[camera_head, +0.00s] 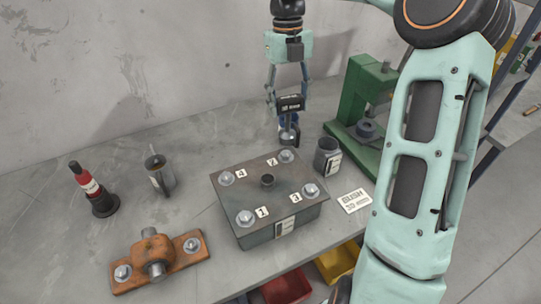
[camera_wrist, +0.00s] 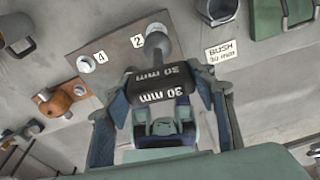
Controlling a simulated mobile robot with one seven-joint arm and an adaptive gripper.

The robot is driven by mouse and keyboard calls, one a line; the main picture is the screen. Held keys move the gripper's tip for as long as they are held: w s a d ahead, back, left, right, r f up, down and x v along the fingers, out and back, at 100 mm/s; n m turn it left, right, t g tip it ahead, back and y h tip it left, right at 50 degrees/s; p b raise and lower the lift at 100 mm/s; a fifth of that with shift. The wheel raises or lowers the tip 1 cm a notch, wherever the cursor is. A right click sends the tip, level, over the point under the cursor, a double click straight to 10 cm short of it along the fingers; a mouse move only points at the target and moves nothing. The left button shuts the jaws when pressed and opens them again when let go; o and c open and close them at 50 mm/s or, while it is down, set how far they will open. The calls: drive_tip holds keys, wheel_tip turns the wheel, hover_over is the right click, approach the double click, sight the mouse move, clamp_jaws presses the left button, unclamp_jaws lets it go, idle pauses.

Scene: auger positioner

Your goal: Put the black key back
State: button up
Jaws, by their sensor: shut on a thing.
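The black key (camera_head: 290,103) is held across my gripper (camera_head: 287,107), which is shut on it. In the wrist view the key (camera_wrist: 160,83) is a black cylinder marked "30 mm", lying between the two fingers, with a grey shaft and rounded end (camera_wrist: 156,42) pointing away. In the head view this end hangs just behind the bolt numbered 2 (camera_head: 286,156), apparently above the bench. The grey box (camera_head: 250,230) has a lid with numbered bolts at its corners and a short tube in the middle. A card reading "BUSH 30 mm" (camera_head: 353,201) lies to its right.
A grey cup (camera_head: 327,157) stands close to the right of the key. A green press (camera_head: 365,105) is behind it. The bench behind the box is bare.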

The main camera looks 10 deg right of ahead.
drive_tip(key=w+a+f+m+t+b, duration=0.1)
drive_tip(key=w+a+f+m+b, duration=0.4)
drive_tip(key=m, duration=0.6)
drive_tip(key=w+a+f+m+t+y+b, duration=0.15)
drive_tip(key=a+m, duration=0.45)
drive_tip(key=m, duration=0.6)
drive_tip(key=w+a+f+m+t+h+b, duration=0.15)
drive_tip(key=w+a+m, duration=0.4)
drive_tip(key=m, duration=0.55)
wheel_tip(320, 180, down, 11)
drive_tip(key=s+y, duration=0.1)
drive_tip(key=shift+r, duration=0.15)
drive_tip(key=shift+f+b, duration=0.2)
drive_tip(key=shift+b, duration=0.1)
drive_tip(key=o, duration=1.7)
